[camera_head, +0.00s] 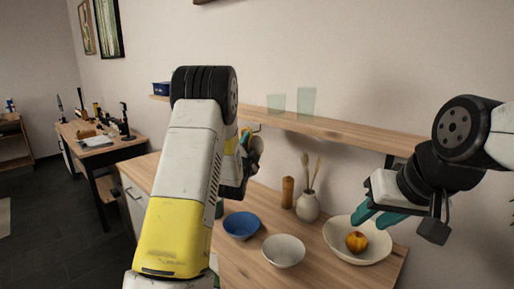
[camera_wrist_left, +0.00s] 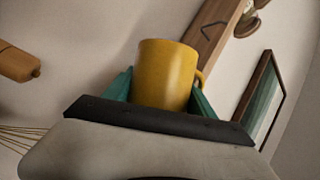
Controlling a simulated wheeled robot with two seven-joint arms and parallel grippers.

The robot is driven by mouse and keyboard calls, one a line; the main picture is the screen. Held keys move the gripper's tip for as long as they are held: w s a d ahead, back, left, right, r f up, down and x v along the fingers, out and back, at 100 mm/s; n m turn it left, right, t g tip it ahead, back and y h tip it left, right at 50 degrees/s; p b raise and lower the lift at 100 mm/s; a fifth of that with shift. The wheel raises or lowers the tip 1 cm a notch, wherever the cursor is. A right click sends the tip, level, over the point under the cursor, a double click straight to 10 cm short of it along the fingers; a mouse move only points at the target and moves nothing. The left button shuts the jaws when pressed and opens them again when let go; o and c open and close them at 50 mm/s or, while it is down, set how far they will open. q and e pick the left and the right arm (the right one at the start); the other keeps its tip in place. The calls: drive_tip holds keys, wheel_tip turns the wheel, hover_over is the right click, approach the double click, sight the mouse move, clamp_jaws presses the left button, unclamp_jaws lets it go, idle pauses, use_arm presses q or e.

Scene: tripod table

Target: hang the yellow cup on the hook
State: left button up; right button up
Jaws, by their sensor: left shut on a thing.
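The yellow cup (camera_wrist_left: 165,72) is upright between the teal fingers of my left gripper (camera_wrist_left: 161,90), its handle on the right side. A dark bent hook (camera_wrist_left: 214,28) is on the wooden board behind and above the cup in the left wrist view, apart from the cup. My right gripper (camera_head: 376,217) is open and empty above the cream bowl.
The wooden shelf (camera_head: 340,129) holds two greenish glasses (camera_head: 306,102). Below on the counter are a blue bowl (camera_head: 241,225), a white bowl (camera_head: 283,251), a vase (camera_head: 308,205) and a cream bowl (camera_head: 345,257) with an orange fruit (camera_head: 356,242). A workbench (camera_head: 98,144) stands left.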

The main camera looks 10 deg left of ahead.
sight(258, 150)
use_arm(q)
drive_tip(key=shift+w+d+r, duration=0.1)
drive_tip(key=shift+w+d, duration=1.4)
drive_tip(key=shift+w, duration=0.05)
drive_tip(key=shift+w+f, duration=0.3)
drive_tip(key=shift+f, duration=0.45)
drive_tip(key=shift+a, duration=0.2)
drive_tip(key=o, duration=1.7)
drive_tip(key=shift+s+a, duration=0.1)
